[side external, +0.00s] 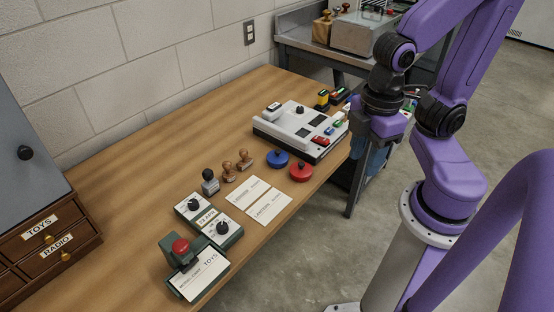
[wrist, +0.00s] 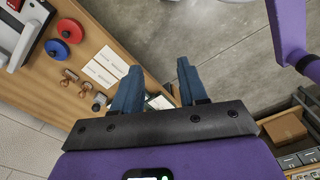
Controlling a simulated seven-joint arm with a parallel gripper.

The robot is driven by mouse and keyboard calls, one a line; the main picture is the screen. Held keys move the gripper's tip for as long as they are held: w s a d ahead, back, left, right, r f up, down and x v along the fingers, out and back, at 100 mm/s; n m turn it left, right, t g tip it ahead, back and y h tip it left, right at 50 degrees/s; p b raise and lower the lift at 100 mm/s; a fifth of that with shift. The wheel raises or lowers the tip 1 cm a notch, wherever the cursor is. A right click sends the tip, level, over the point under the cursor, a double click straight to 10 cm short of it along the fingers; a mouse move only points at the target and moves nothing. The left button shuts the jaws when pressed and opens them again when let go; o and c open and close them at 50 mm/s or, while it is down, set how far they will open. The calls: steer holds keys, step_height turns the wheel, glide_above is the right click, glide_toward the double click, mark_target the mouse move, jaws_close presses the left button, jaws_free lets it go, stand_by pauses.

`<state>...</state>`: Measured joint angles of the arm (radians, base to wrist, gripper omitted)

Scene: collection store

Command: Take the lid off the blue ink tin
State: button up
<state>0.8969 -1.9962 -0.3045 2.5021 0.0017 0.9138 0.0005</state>
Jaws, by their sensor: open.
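The blue ink tin (side external: 277,158) is a low round tin with a small knob on top. It stands on the wooden table, left of the similar red tin (side external: 301,171). Its lid appears to be on. In the wrist view the blue tin (wrist: 57,49) is at the upper left, well away from my fingers. My gripper (wrist: 160,67) is open and empty, its two blue fingers apart, beyond the table's front edge. In the side external view its fingers (side external: 370,160) show only partly, to the right of the tins.
A white and grey device (side external: 300,127) stands behind the tins. Two paper cards (side external: 258,201), wooden-handled stamps (side external: 237,166) and dark boxes with knobs (side external: 209,219) lie toward the front left. A drawer cabinet (side external: 45,238) is at far left. Bare table lies toward the wall.

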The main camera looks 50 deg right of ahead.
steer(key=o, duration=0.9)
